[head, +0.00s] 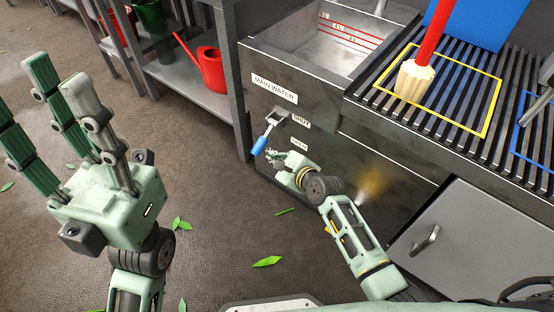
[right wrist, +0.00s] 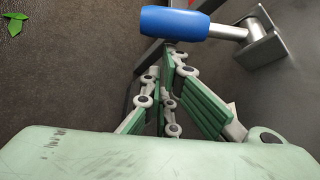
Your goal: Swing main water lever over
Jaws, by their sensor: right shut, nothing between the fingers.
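The main water lever has a blue grip (head: 260,145) on a short metal arm, fixed to a bracket (head: 277,117) on the sink's front. The lever slants down and left in the head view. My right gripper (head: 271,155) is shut and empty, just below and right of the blue grip. In the right wrist view, the shut fingers (right wrist: 171,58) lie close under the blue grip (right wrist: 175,22); I cannot tell whether they touch it. My left gripper (head: 58,80) is open and empty at the left, with its fingers pointing up.
A MAIN WATER label (head: 275,88) is above the lever, with a SHUT label (head: 301,121) and a lower OPEN label (head: 299,144) beside it. A red watering can (head: 207,68) stands on a shelf left of the sink. Leaves (head: 267,261) lie on the open floor.

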